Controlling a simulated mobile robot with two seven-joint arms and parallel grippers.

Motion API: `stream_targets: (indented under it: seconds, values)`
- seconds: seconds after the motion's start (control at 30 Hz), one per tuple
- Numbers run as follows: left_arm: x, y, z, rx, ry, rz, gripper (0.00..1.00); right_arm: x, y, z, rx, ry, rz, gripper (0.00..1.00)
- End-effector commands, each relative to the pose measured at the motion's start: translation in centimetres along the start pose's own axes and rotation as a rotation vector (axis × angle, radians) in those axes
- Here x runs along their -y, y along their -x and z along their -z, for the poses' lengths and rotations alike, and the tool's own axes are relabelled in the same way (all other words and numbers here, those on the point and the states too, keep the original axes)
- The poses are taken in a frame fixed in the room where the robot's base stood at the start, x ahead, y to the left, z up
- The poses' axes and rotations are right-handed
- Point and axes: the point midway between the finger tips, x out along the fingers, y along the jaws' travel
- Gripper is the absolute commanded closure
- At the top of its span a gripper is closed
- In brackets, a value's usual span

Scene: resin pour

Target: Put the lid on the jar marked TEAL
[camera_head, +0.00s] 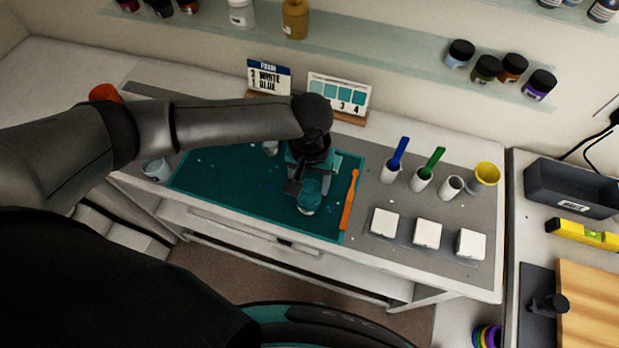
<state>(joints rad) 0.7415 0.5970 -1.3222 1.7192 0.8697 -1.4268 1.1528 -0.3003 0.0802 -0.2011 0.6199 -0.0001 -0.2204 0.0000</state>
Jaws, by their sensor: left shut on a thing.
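My left gripper (309,183) reaches over the teal mat (225,175), near its right end, and points down. It is shut on a small round thing (308,204) with teal and pale parts, low over or on the mat's front part. The fingers and wrist cover much of it. I cannot tell whether it is a jar or a lid. No marking TEAL is readable, and I cannot pick out a separate lid. My right gripper is not in view.
An orange stick (349,200) lies just right of the gripper. Cards (338,94) stand behind.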

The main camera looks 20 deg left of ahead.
Motion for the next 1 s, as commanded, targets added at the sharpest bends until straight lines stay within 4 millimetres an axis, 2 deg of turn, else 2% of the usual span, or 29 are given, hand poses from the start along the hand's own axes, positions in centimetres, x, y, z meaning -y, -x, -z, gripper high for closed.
stream_targets:
  seconds: [0.57,1.0]
  values:
    - [-0.02,0.00,0.01,0.000,0.000,0.000,0.84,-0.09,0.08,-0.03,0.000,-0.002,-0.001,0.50]
    - [-0.03,0.05,-0.03,0.000,0.000,0.000,0.84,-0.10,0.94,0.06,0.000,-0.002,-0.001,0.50]
